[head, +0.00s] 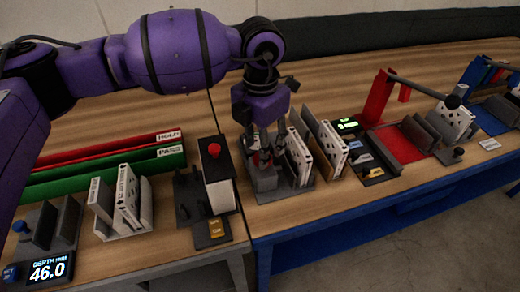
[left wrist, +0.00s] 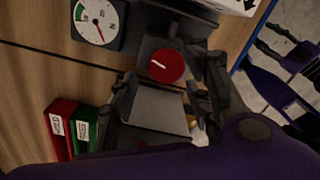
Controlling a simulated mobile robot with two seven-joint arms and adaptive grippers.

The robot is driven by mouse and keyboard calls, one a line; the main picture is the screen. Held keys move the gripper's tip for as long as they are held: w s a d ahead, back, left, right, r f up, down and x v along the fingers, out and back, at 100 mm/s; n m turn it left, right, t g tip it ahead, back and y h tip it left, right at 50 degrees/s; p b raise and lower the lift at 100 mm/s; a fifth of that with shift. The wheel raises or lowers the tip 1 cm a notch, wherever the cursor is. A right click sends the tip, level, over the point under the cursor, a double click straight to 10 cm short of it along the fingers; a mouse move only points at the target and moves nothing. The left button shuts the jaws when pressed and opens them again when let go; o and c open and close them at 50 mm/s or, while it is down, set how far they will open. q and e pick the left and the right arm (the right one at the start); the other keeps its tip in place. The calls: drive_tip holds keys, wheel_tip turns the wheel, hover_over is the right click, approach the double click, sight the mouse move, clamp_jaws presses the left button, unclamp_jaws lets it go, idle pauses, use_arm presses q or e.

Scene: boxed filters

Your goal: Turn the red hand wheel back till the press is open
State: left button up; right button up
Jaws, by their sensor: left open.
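The red hand wheel (left wrist: 162,66) is a round red disc with a white line in the left wrist view. It sits on a dark grey press (left wrist: 180,27). In the head view the press (head: 265,180) stands on the table below my left gripper (head: 264,146), and the wheel is mostly hidden by the fingers. In the left wrist view my left gripper (left wrist: 164,88) is open, with one finger on each side near the wheel. I cannot tell whether they touch it. A dial gauge (left wrist: 97,22) marked N is beside the press.
White-sided filters (head: 299,157) stand just right of the press. A box with a red button (head: 214,150) is close on the left. Red (head: 100,148) and green (head: 110,170) trays lie further left. A red lever press (head: 376,98) stands to the right.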

use_arm(q)
wheel_tip(320, 180, up, 10)
drive_tip(key=shift+f, duration=0.2)
drive_tip(key=shift+a, duration=0.1)
idle(0.3)
